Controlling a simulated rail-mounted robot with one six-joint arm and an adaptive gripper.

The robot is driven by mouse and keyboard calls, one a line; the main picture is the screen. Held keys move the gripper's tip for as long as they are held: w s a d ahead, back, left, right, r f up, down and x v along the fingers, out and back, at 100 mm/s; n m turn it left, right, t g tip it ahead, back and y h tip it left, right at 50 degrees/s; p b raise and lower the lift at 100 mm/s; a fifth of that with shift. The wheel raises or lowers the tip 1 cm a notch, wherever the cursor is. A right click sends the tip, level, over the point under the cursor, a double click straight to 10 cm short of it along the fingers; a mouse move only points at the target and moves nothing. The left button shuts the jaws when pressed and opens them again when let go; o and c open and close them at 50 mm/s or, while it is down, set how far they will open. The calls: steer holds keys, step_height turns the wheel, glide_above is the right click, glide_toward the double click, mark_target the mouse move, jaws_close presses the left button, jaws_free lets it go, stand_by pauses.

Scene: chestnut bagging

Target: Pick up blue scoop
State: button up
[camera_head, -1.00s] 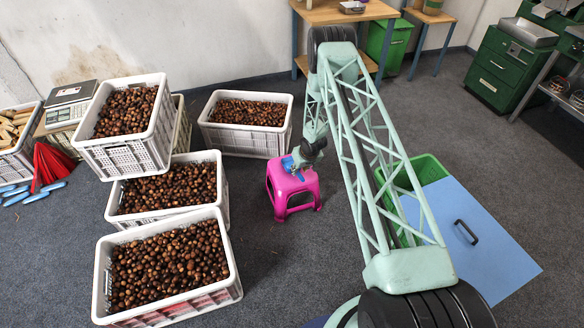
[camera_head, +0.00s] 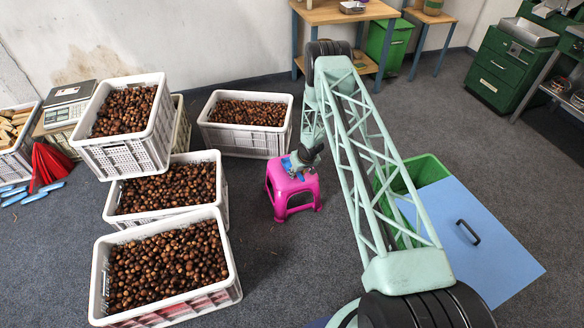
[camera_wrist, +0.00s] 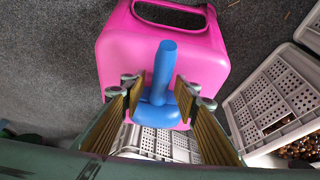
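The blue scoop (camera_wrist: 165,70) is on the pink stool (camera_wrist: 110,55) in the wrist view, its handle pointing up the picture. In the head view the blue scoop (camera_head: 289,167) shows as a small blue patch on the pink stool (camera_head: 281,187), partly hidden by my gripper. My gripper (camera_wrist: 159,82) has one finger on each side of the scoop. The fingers stand apart, and a gap shows beside the handle; whether they touch the scoop's wider end is unclear. In the head view my gripper (camera_head: 302,162) is low over the stool top.
White crates of chestnuts stand left of the stool, the nearest (camera_head: 237,285) in front and another (camera_head: 290,112) behind. A green crate (camera_head: 428,170) and a blue board (camera_head: 500,250) lie to the right. A wooden table (camera_head: 330,12) stands behind. Grey floor is open around the stool.

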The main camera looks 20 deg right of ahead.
jaws_close()
stand_by(0.3)
steer(key=shift+r, duration=0.2)
steer(key=shift+r+p, duration=0.65)
steer(key=shift+r, duration=0.85)
steer(key=shift+s+r, duration=0.1)
steer(key=shift+s, duration=0.1)
steer(key=s+a+r+p, duration=0.1)
steer(key=s+p, duration=0.2)
steer(key=s, duration=1.2)
steer(key=shift+s+a+r, duration=0.2)
steer(key=shift+s, duration=0.05)
